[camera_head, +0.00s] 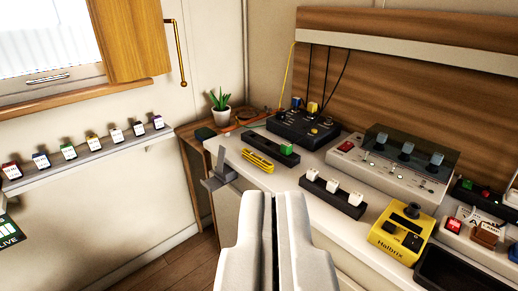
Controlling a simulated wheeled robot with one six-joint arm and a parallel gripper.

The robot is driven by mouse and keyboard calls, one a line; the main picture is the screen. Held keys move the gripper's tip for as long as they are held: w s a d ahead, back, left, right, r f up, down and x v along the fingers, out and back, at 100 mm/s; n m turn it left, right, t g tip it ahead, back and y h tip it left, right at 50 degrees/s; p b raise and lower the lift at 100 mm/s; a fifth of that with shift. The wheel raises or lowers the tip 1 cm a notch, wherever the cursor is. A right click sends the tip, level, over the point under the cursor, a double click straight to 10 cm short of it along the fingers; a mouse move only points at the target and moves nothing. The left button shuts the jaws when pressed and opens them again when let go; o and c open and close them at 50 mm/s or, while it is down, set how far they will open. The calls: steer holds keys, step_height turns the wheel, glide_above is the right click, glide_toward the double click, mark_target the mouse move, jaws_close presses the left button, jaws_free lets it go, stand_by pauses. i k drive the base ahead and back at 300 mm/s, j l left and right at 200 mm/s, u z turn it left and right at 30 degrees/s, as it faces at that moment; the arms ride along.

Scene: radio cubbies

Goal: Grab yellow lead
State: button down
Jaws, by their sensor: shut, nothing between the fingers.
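A thin yellow lead (288,72) hangs down the wooden back panel, from the pale rail toward the left side of the black box. Its lower end is too small to make out clearly. My gripper (274,200) is shut and empty in the lower middle of the view. It is well in front of the lead and apart from it.
The white counter (310,158) carries a yellow slotted piece (258,160), a white-switch strip (333,193), a grey console (402,165) and a yellow pedal (401,235). A grey bracket (218,175) juts from its left end. A potted plant (220,108) stands behind. Floor (190,262) is clear at left.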

mark_target(270, 168)
steer(key=i+l, duration=0.2)
steer(key=i, duration=0.3)
steer(key=i+l, duration=0.25)
steer(key=i, duration=0.25)
